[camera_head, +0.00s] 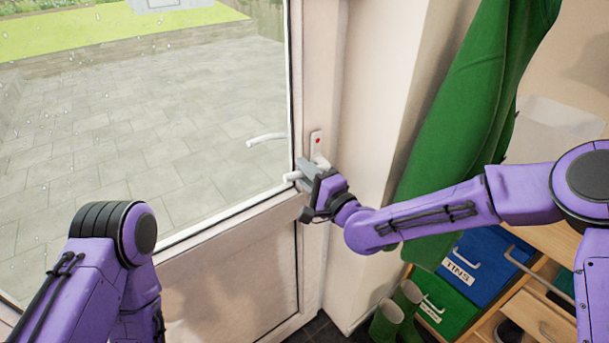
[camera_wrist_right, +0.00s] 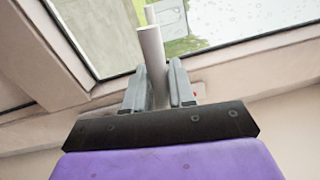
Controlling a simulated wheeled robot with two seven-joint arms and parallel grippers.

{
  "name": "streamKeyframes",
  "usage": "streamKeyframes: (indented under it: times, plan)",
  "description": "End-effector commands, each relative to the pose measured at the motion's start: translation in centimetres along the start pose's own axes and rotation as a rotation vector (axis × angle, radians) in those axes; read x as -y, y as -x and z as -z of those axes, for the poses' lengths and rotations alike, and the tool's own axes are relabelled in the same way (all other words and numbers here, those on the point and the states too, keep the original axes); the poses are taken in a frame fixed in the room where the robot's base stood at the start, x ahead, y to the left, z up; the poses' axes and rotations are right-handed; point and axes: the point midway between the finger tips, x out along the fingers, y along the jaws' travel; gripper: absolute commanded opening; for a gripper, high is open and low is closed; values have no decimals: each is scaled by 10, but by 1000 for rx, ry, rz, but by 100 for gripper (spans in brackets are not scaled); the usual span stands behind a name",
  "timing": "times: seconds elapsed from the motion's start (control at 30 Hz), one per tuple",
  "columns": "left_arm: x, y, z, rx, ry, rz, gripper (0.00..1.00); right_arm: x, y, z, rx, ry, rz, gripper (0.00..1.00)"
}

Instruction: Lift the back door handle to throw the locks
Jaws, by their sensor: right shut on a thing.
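The back door (camera_head: 215,275) has a large glass pane above a pale lower panel, and it looks closed in its frame. A white lever handle (camera_head: 292,177) sticks out to the left from a pale backplate (camera_head: 317,146) with a small red mark. My right gripper (camera_head: 304,175) is shut on the handle. In the right wrist view the white handle (camera_wrist_right: 151,48) passes between the two grey fingers of my right gripper (camera_wrist_right: 160,88). Part of the handle is hidden by the fingers. My left arm shows at the lower left; its gripper is out of view.
A green coat (camera_head: 470,110) hangs to the right of the door. Below it are green boots (camera_head: 397,310), a blue bin (camera_head: 480,262) marked TINS and a green bin (camera_head: 445,300). Another pale handle shape (camera_head: 266,138) shows through the glass.

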Motion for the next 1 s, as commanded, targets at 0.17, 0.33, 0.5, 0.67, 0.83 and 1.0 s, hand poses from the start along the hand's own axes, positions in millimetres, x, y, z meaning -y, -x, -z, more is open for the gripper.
streamKeyframes:
  times: [0.17, 0.33, 0.5, 0.67, 0.83, 1.0]
  plan:
    - [0, 1, 1, 0, 0, 0, 100, 10, 0, 3, -13, -141, 0, 0]
    - [0, 1, 0, 0, 0, 0, 100, 18, -1, 6, -22, -267, 1, 0]
    - [0, 0, 0, 0, 0, 0, 100, 25, -2, 9, -29, -366, 1, 0]
    - [0, -1, 0, 0, 0, 0, 100, 28, -2, 11, -34, -429, 0, 0]
    - [0, -1, 0, 0, 0, 0, 100, 30, -2, 12, -36, -464, 0, 0]
    - [0, -1, 0, 0, 0, 0, 100, 31, -2, 12, -37, -475, -1, 0]
